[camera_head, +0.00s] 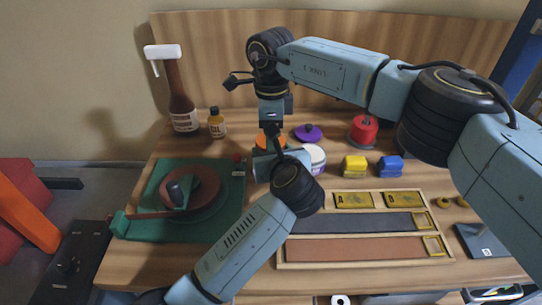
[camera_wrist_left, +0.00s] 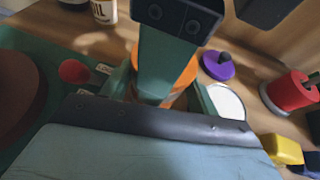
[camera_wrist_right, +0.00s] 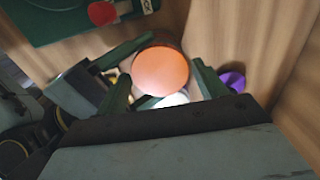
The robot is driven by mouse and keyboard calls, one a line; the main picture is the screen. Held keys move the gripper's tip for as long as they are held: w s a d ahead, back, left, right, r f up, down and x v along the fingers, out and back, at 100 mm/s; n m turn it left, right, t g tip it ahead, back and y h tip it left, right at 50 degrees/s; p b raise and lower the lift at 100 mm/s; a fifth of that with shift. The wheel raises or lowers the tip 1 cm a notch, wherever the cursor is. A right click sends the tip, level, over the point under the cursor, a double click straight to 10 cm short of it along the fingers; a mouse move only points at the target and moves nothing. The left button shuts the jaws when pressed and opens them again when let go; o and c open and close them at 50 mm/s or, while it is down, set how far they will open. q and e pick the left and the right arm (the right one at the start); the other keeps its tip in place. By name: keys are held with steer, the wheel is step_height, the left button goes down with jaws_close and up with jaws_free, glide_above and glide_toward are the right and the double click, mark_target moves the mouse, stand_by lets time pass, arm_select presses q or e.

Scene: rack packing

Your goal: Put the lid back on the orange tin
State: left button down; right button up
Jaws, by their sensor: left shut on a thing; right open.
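The orange tin (camera_head: 268,141) stands near the back middle of the table, mostly hidden by my arms in the head view. Its orange side shows in the left wrist view (camera_wrist_left: 187,76). My left gripper (camera_wrist_left: 160,92) is shut on it from the front. My right gripper (camera_wrist_right: 165,82) is above it, pointing down, with open fingers on either side of a smooth orange round face (camera_wrist_right: 160,71). I cannot tell whether that face is the lid or the tin's own top, nor whether the right fingers touch it.
A purple knobbed lid (camera_head: 308,132) and a white-topped round tin (camera_head: 314,155) are close on the right. Bottles (camera_head: 217,124) stand behind left; a green board (camera_head: 225,222) lies left.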

steer(key=c, duration=0.8)
steer(key=shift+m, duration=1.5)
steer(key=o, duration=1.1)
steer(key=shift+r, duration=2.3)
steer(key=shift+c, duration=0.5)
